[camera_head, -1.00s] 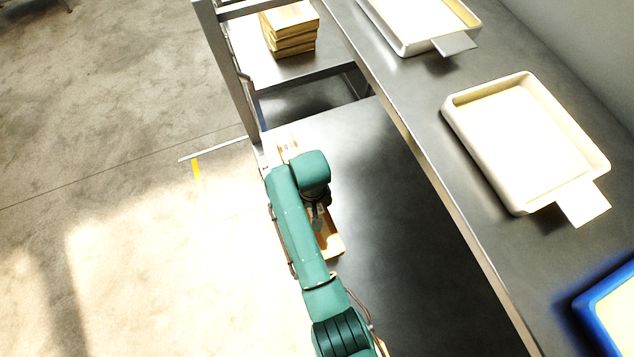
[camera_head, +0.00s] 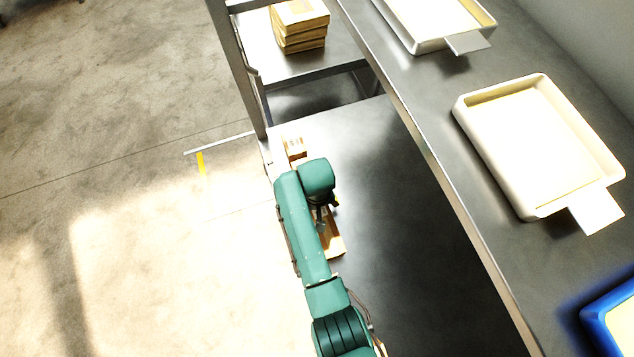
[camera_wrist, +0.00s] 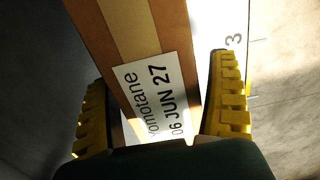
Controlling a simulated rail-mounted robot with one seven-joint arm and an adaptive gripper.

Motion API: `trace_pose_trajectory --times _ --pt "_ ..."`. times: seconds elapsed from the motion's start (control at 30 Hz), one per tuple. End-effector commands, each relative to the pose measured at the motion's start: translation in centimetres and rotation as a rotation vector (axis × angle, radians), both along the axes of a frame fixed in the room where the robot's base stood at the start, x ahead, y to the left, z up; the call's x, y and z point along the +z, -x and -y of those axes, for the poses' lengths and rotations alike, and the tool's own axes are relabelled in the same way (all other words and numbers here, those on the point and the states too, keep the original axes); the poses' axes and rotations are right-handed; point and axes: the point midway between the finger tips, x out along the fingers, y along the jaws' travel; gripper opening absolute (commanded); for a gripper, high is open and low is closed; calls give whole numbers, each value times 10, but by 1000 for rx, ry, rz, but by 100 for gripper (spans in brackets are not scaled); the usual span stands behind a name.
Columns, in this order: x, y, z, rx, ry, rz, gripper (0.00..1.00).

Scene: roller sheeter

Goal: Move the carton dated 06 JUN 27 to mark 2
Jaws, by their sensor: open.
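The carton dated 06 JUN 27 (camera_wrist: 135,40) is brown with a tan tape strip and a white label reading "yomotane 06 JUN 27" in the wrist view. My gripper (camera_wrist: 160,105) is open, with one yellow-padded finger on each side of this carton. Contact with the pads cannot be told. Mark 2 cannot be made out.
Another carton (camera_head: 294,148) stands farther along the steel surface (camera_head: 375,150). A carton stack (camera_head: 301,27) is on the shelf beyond. White trays (camera_head: 530,205) and a blue-rimmed one (camera_head: 600,325) sit on the bench at right. The steel surface right of my arm is clear.

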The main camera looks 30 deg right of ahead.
Motion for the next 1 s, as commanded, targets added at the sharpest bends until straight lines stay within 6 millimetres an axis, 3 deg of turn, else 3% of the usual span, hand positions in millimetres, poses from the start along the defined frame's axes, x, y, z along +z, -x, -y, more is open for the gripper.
trace_pose_trajectory --times 0.23,0.63,0.93,1.0 --pt "17 -2 0 0 1 5 90" --pt "108 -1 0 0 0 3 90" --pt "124 -1 0 0 1 4 90" --pt "132 -11 0 5 9 58 90"
